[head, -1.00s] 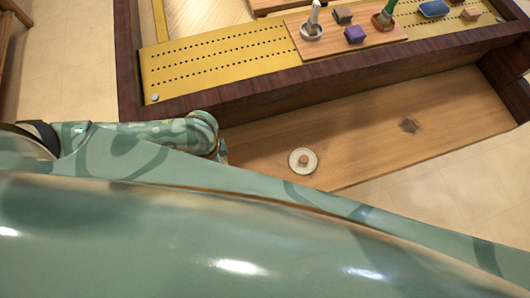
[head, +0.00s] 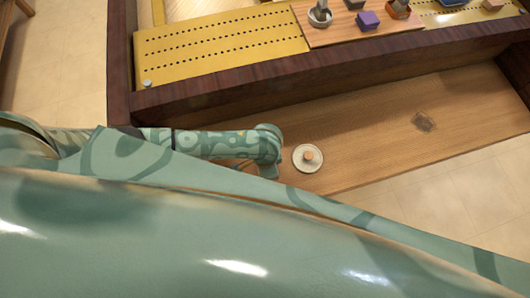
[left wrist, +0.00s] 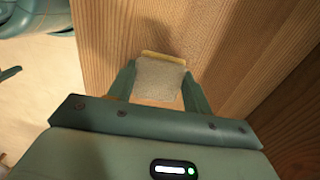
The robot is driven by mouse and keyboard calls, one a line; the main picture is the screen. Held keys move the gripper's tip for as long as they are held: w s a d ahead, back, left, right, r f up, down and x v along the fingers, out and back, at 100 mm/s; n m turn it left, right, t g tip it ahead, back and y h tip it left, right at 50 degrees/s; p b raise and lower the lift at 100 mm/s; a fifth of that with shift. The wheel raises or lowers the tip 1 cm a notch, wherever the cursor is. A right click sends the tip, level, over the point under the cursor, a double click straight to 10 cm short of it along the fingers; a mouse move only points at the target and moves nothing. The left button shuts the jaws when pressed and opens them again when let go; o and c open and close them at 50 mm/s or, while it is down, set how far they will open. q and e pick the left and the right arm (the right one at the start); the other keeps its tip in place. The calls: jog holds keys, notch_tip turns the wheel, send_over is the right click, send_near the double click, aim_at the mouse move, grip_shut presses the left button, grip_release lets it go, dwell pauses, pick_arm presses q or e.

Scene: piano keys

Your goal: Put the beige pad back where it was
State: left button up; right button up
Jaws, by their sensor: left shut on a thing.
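The beige pad (left wrist: 158,81) shows in the left wrist view as a small, fuzzy grey-beige block with a pale yellow strip along its far edge. My left gripper (left wrist: 160,88) is shut on it, one finger on each side. Wooden boards show beyond the pad; I cannot tell whether it touches them. In the head view my left arm reaches in from the left over the wooden ledge, and its wrist hides the gripper and pad. My right gripper is not in view.
A round cream dish with a wooden knob (head: 308,170) sits on the ledge (head: 370,137), just right of my left wrist. A dark wooden rail (head: 250,88) runs behind it. Beyond are a perforated yellow strip (head: 210,46) and a board (head: 340,28) holding small items. The ledge's right part is mostly clear.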

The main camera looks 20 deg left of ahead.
pick_arm(q)
jog(key=shift+f, duration=0.8)
jog(key=shift+w+r, duration=0.1)
jog(key=shift+r, duration=0.05)
jog(key=o, duration=1)
notch_tip(320, 180, up, 12)
jog(key=p, duration=0.6)
